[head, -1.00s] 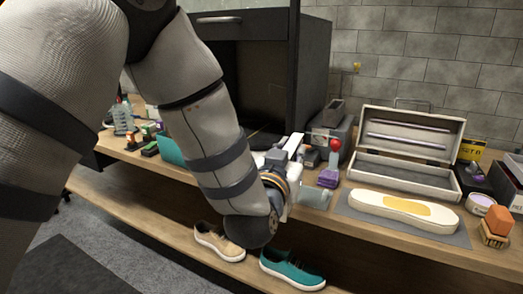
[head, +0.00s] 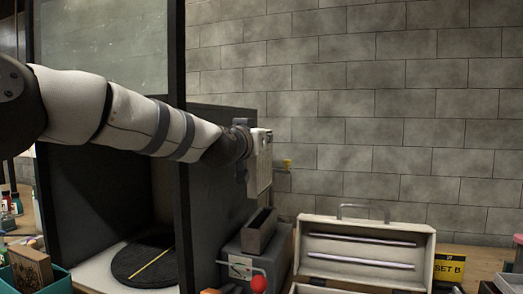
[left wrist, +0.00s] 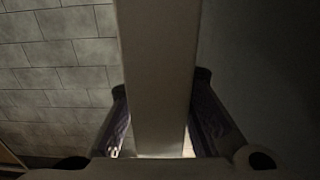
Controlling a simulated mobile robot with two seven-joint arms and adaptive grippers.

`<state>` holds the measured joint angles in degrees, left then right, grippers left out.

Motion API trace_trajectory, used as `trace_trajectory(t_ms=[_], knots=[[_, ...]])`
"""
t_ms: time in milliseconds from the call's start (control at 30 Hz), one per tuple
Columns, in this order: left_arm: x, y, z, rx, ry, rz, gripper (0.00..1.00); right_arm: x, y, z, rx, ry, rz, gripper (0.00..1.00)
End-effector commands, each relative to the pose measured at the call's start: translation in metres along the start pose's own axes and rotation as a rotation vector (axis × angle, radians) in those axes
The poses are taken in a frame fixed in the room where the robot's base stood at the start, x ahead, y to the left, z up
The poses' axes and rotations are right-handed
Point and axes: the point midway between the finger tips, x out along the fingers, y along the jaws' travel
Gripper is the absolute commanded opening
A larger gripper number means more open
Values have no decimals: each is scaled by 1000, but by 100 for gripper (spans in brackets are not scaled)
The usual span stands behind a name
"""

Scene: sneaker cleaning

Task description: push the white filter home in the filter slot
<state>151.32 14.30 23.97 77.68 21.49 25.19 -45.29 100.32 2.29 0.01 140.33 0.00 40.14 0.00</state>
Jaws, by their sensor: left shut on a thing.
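My left gripper (head: 259,165) is raised at the right side of the dark cabinet (head: 221,150). In the left wrist view it is shut on the white filter (left wrist: 155,75), a long pale slab that runs between the two fingers and out of the top of the picture. My right gripper is not in view.
A grey machine with a red-knobbed lever (head: 258,284) stands below the gripper. A round dark turntable (head: 140,275) lies inside the cabinet.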

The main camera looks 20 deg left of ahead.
Motion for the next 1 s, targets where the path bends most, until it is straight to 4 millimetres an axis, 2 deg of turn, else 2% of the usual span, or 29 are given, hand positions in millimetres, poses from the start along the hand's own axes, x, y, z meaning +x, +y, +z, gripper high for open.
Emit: trace_trajectory(t_ms=[367, 500, 800, 1000], knots=[[0, 0, -2, -1, 1, 0, 0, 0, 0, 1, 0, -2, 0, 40], [-4, 0, -6, 0, 4, 3, 0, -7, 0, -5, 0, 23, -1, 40], [-1, 0, 38, -1, -7, 3, 0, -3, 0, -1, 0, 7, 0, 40], [-2, 0, 54, -2, -5, 3, 0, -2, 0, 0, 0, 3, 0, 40]])
